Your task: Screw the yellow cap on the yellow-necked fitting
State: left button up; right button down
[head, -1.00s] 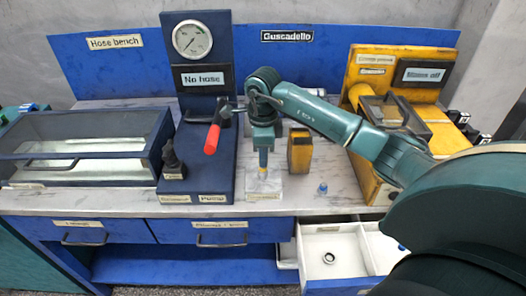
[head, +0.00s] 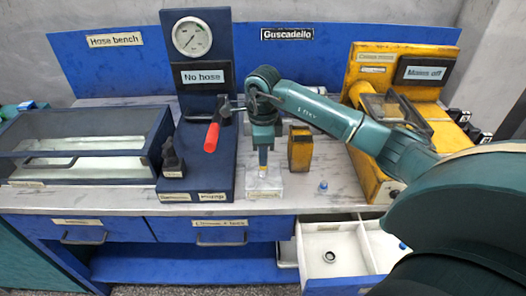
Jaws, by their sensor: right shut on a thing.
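My right gripper (head: 263,147) points straight down over a clear block (head: 264,182) at the front of the bench. It is shut on a small yellow piece (head: 263,157), which looks like the yellow cap, right above the block. The fitting's yellow neck cannot be told apart from the cap at this size, so I cannot tell how the two sit together. My left gripper is not in view.
A blue pump stand (head: 208,150) with a gauge and red-handled lever (head: 212,137) stands close left of the gripper. A yellow box (head: 300,148) and a small blue cap (head: 323,187) are to its right. A drawer (head: 336,285) is open below, holding a dark ring (head: 329,257).

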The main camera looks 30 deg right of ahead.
jog(key=shift+f, duration=0.2)
dwell(0.3)
jog(key=shift+s+m+p, duration=0.1)
jog(key=shift+m+p, duration=0.25)
jog(key=shift+m, duration=0.75)
jog(key=m, duration=0.2)
jog(key=shift+m, duration=0.3)
jog(key=shift+f+m, duration=0.15)
jog(key=shift+m, duration=0.25)
jog(key=shift+p, duration=0.3)
jog(key=m+p, duration=0.1)
jog(key=m, duration=0.2)
jog(key=shift+m, duration=0.4)
jog(key=shift+a+f+m+p, duration=0.15)
jog(key=shift+m+p, duration=0.15)
jog(key=shift+m, duration=0.7)
